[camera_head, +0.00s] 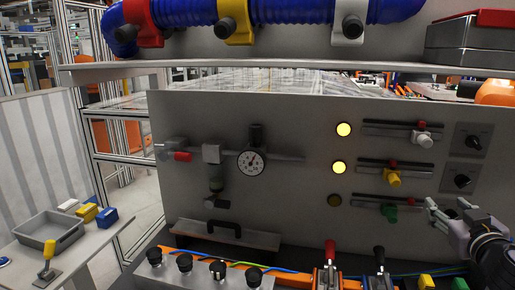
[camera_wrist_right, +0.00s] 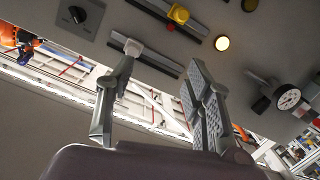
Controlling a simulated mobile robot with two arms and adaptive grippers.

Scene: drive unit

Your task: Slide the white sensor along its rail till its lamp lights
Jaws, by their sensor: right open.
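The white sensor (camera_head: 424,138) sits near the right end of the top rail (camera_head: 390,127) on the grey panel. The lamp (camera_head: 344,129) left of that rail glows yellow. In the right wrist view the white sensor (camera_wrist_right: 133,47) shows just beyond one fingertip of my right gripper (camera_wrist_right: 164,62); I cannot tell whether they touch. The jaws are open with nothing between them. In the head view my right gripper (camera_head: 447,205) is in front of the panel, below the white sensor and right of the green sensor (camera_head: 389,213). My left gripper is out of view.
The yellow sensor (camera_head: 393,178) is on the rail below, beside a lit lamp (camera_head: 338,167). The green sensor's lamp (camera_head: 334,200) is dark. Two black knobs (camera_head: 467,142) (camera_head: 463,181) are at the right. A gauge (camera_head: 252,162) and pipework are left; levers (camera_head: 330,252) stand in front.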

